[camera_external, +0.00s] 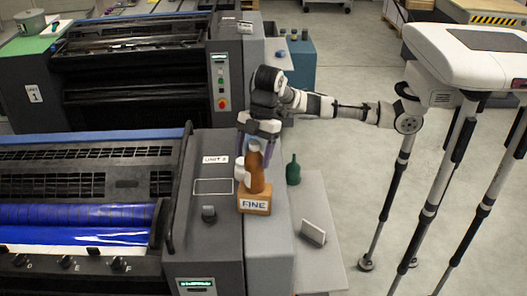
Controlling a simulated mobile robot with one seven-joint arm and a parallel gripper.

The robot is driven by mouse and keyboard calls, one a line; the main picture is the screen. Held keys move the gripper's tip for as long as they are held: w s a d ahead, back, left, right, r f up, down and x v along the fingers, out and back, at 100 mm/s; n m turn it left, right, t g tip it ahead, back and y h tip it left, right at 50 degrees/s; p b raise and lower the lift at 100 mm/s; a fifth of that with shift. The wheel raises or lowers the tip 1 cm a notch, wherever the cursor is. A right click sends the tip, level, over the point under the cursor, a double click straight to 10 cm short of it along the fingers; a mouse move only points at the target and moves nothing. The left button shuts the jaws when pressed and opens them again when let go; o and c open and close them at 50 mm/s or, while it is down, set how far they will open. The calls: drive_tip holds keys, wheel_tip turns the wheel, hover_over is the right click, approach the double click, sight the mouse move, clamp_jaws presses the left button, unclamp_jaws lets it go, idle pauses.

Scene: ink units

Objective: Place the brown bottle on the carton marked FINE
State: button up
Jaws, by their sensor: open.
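The brown bottle (255,178), with a pale cap, shows upright or slightly tilted at the carton marked FINE (255,206). Its base meets the carton's top in the picture, and it looks to be standing there. My gripper (254,150) is open and points down at the bottle's top, with a finger showing to the left of the cap. The far finger is hard to make out. I cannot tell whether the fingers touch the bottle. The carton sits on the grey machine top labelled UNIT 2.
A white container (240,169) stands close at the brown bottle's left. A green bottle (293,171) and a white upright card (313,233) are on the side shelf (312,265) to the right. A dark knob (208,214) rises from the machine top at the left.

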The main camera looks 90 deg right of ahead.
drive_tip(key=b+v, duration=0.2)
drive_tip(key=v, duration=1)
